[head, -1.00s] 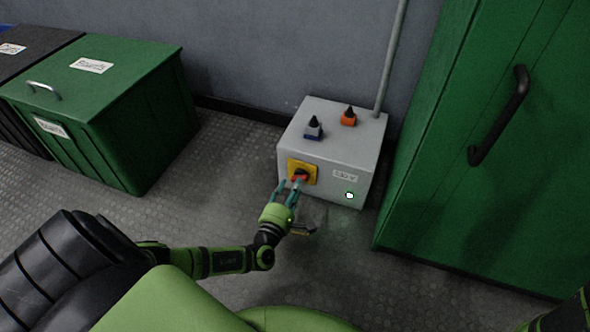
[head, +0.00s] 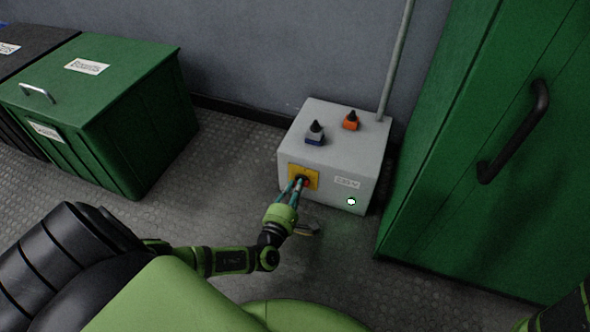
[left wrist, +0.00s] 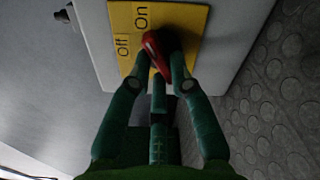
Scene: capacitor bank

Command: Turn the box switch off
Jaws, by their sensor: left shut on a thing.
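The grey box (head: 300,152) stands on the floor against the wall. Its front carries a yellow switch plate (head: 315,173) with a red rotary handle (left wrist: 155,50). The plate shows the labels "Off" (left wrist: 123,45) and "On" (left wrist: 141,17). The handle's visible end lies close to both labels, and I cannot tell exactly which it points at. The fingers hide part of the handle. My right gripper is out of view.
A lit green lamp (head: 351,202) is on the box's front. Two knobs, blue-based (head: 315,133) and orange (head: 351,121), sit on top. A green cabinet (head: 450,170) stands close right, a green bin (head: 110,110) to the left. Floor between bin and box is clear.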

